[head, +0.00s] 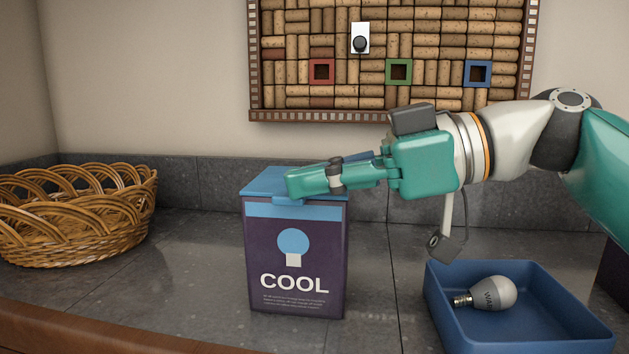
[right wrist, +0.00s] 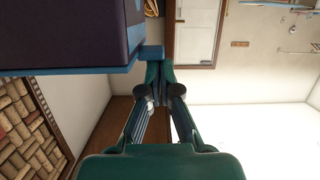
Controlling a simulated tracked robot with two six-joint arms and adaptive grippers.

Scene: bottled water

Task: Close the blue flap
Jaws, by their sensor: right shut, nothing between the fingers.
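A dark purple box (head: 290,255) marked "COOL" stands upright on the counter in the head view. Its blue flap (head: 262,184) lies across the top, near level; whether it is fully seated cannot be told, as my gripper hides part of it. My right gripper (head: 292,184) comes in from the right with its fingers together over the flap's front part, seemingly touching it. In the right wrist view the fingers (right wrist: 158,76) are shut with nothing between them, beside the box's blue edge (right wrist: 90,71). My left gripper is not in view.
A wicker basket (head: 75,215) stands at the left. A blue tray (head: 520,315) with a light bulb (head: 490,294) in it sits at the front right. A cork board (head: 395,55) hangs on the back wall. The counter between basket and box is clear.

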